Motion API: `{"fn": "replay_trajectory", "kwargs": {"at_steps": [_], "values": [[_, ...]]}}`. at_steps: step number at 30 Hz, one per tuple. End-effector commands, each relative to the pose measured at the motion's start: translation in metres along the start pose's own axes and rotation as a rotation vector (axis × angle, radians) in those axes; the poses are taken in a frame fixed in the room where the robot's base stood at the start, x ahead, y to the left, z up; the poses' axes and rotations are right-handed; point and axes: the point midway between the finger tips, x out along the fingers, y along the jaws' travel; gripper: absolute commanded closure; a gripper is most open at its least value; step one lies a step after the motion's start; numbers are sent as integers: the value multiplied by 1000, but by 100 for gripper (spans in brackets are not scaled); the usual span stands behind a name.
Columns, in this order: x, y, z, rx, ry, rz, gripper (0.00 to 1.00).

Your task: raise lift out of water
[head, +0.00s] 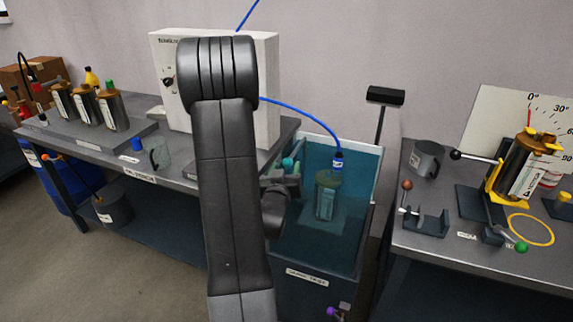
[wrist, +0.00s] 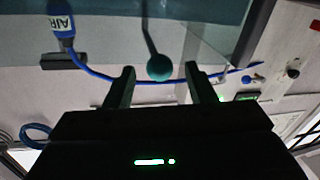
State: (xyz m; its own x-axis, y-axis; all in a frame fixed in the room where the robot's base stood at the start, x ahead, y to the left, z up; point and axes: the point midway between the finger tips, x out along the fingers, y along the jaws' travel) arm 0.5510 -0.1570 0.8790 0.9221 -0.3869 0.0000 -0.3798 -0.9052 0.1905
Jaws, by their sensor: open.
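The water tank (head: 300,262) stands in the middle of the head view, filled with teal water. Under the water a metal tube (head: 325,198) stands upright on a dark lift platform (head: 322,228). A blue connector marked AIR (head: 337,162) sits above the tube, with a blue hose running from it. A teal ball knob on a thin rod (wrist: 159,67) is between my fingers in the wrist view. My gripper (wrist: 159,76) is open, one finger on each side of the knob, with gaps showing. In the head view my arm partly hides the tank's left side.
A white box (head: 268,80) stands on the left bench behind my arm, beside a rack of tubes (head: 60,132). The right bench holds a grey mug (head: 426,158), a tube in a yellow holder (head: 520,165) and a yellow ring (head: 531,230). A dark post (head: 385,96) rises behind the tank.

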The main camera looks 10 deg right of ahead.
Motion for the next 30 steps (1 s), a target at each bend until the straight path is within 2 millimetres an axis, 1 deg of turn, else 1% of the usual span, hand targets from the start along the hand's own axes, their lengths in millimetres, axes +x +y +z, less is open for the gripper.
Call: {"fn": "replay_trajectory", "kwargs": {"at_steps": [1,3,6,14,17,21,22,30], "values": [[6,0,0,0,-1,1,50],[11,1,0,0,-2,1,50],[15,0,0,0,0,1,50],[16,0,0,0,-1,0,50],[16,0,0,0,-1,0,68],[16,0,0,0,-1,0,95],[16,0,0,0,-1,0,100],[16,1,-4,0,0,0,100]]}}
